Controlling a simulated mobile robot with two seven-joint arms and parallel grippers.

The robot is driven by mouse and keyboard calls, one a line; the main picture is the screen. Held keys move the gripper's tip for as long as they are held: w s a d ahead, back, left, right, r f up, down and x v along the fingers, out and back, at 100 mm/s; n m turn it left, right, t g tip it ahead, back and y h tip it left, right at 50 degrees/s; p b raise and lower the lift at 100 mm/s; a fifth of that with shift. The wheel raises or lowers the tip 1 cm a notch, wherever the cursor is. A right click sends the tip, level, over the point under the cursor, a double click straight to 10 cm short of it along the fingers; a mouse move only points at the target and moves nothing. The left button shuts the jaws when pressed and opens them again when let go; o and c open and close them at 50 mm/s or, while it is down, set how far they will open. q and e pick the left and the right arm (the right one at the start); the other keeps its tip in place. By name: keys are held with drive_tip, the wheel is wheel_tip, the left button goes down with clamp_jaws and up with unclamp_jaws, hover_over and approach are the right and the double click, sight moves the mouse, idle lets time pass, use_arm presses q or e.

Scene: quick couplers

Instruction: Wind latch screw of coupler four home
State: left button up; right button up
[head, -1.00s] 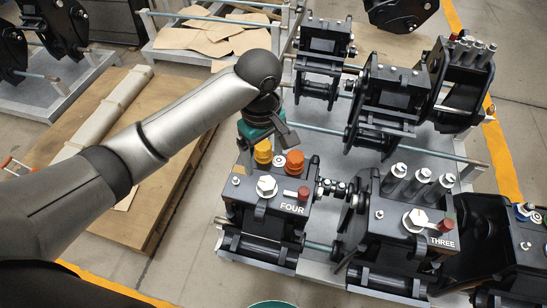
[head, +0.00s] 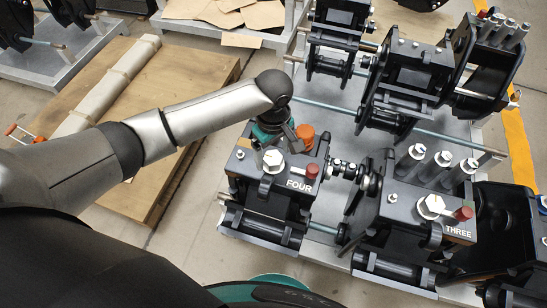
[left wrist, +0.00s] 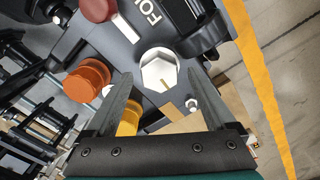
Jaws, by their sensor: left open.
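Coupler four (head: 262,196) is a black block with a white FOUR label, at the middle of the head view. Its latch screw (head: 273,161) has a pale hex head with a marked line; it also shows large in the left wrist view (left wrist: 158,72). My left gripper (head: 279,146) is over the block, close behind the screw head in the head view. In the left wrist view its two fingers (left wrist: 160,82) are spread, with the hex head between the tips' lines of sight. I cannot tell whether they touch it. My right gripper is not in view.
On coupler four, an orange knob (head: 305,138) and a red-capped pin (head: 312,172) stand close to the gripper. A yellow knob (left wrist: 129,122) shows beside a finger in the left wrist view. Coupler three (head: 420,215) stands to the right. A wooden pallet (head: 165,185) lies left.

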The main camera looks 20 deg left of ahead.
use_arm(q)
drive_tip(key=shift+f, duration=0.7)
